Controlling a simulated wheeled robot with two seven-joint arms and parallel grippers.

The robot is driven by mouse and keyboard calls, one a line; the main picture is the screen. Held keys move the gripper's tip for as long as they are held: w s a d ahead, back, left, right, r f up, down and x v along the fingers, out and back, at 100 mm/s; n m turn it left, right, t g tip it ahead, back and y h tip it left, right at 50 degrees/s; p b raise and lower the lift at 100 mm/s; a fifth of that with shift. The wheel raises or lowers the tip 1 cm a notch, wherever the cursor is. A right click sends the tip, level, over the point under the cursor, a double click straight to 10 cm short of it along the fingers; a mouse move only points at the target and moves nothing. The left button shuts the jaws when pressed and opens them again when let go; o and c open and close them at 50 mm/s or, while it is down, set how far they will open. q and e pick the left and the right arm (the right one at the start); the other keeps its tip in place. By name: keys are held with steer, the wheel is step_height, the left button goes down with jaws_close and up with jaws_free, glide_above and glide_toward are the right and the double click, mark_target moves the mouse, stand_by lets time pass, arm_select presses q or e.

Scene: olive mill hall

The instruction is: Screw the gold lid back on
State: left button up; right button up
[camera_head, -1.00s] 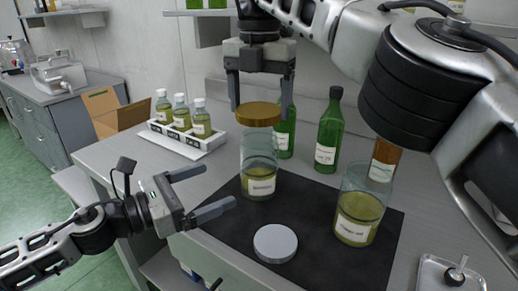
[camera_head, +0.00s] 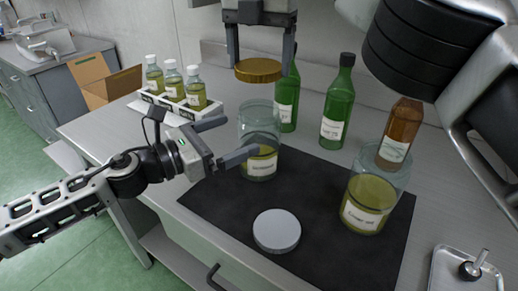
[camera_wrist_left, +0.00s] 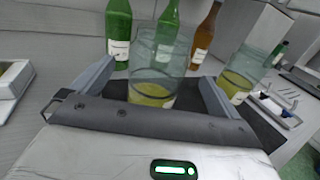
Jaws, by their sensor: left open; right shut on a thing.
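The gold lid (camera_head: 258,71) is held level between the fingertips of my right gripper (camera_head: 261,60), above the left glass jar, with a clear gap between them. This jar (camera_head: 259,120) stands open and upright on the dark mat, with yellow-green liquid and a white label. My left gripper (camera_head: 238,138) is open, its fingers pointing at the jar from the left. In the left wrist view the jar (camera_wrist_left: 157,70) stands ahead between the open fingers (camera_wrist_left: 155,82); I cannot tell whether they touch it.
A silver-grey lid (camera_head: 277,231) lies on the dark mat (camera_head: 330,260). A second open jar (camera_head: 368,203) stands at its right. Green bottles (camera_head: 337,105) and a brown bottle (camera_head: 400,135) stand behind. A bottle rack (camera_head: 180,108) is at left, a metal tray (camera_head: 447,270) at right.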

mark_target(259, 125)
arm_select(q)
steer(key=x, duration=0.7)
steer(key=shift+c, duration=0.3)
steer(key=c, duration=1.3)
steer(key=shift+c, duration=0.2)
arm_select(e)
steer(key=shift+w+f, duration=0.1)
steer(key=shift+f, duration=2.4)
steer(key=shift+c, duration=0.2)
steer(key=shift+f, duration=0.1)
steer(key=shift+f, duration=0.8)
steer(key=shift+f, duration=0.55)
